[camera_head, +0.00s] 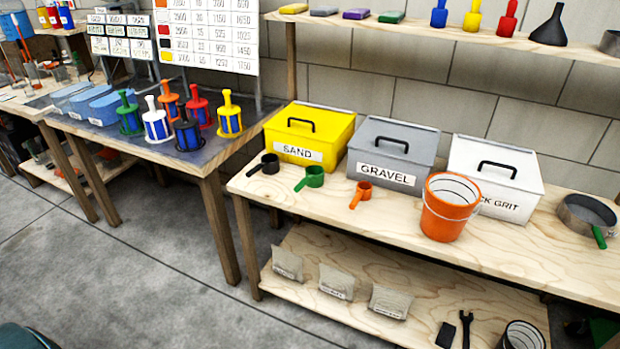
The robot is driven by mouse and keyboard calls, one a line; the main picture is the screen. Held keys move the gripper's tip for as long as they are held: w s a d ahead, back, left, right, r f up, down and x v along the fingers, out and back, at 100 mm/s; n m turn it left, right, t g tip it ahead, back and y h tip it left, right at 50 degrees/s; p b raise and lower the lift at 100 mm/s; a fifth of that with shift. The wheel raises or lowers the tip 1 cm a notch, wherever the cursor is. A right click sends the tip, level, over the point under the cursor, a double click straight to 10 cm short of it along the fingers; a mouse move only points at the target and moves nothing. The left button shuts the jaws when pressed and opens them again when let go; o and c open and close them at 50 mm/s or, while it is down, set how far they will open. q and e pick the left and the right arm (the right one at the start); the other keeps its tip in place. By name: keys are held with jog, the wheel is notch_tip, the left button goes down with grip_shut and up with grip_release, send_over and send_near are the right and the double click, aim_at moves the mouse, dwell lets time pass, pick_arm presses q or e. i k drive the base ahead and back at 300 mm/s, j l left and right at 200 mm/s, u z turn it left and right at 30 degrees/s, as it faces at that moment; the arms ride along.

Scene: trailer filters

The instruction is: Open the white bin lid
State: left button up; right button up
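The white bin (484,203) stands on the right part of the wooden bench, against the block wall. Its white lid (496,166) has a black handle on top and lies shut on the bin. The label on its front is partly hidden by an orange bucket (450,212); the letters "CK GRIT" show. The bucket stands right in front of the bin's left side. Neither of my grippers is in view.
A grey GRAVEL bin (388,181) and a yellow SAND bin (290,153) stand left of the white bin. Black, green and orange scoops (361,195) lie in front. A pan (588,214) with a green handle is at the right. A shelf (430,28) runs above.

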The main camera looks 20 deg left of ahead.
aim_at(496, 155)
jog(key=i+l+u, duration=0.15)
jog(key=l, duration=0.45)
jog(key=i+l+u, duration=0.15)
jog(key=l, duration=0.5)
jog(key=i+l+u, duration=0.15)
jog(key=l, duration=0.5)
jog(key=l+u, duration=0.15)
jog(key=l, duration=0.5)
jog(key=i, duration=0.05)
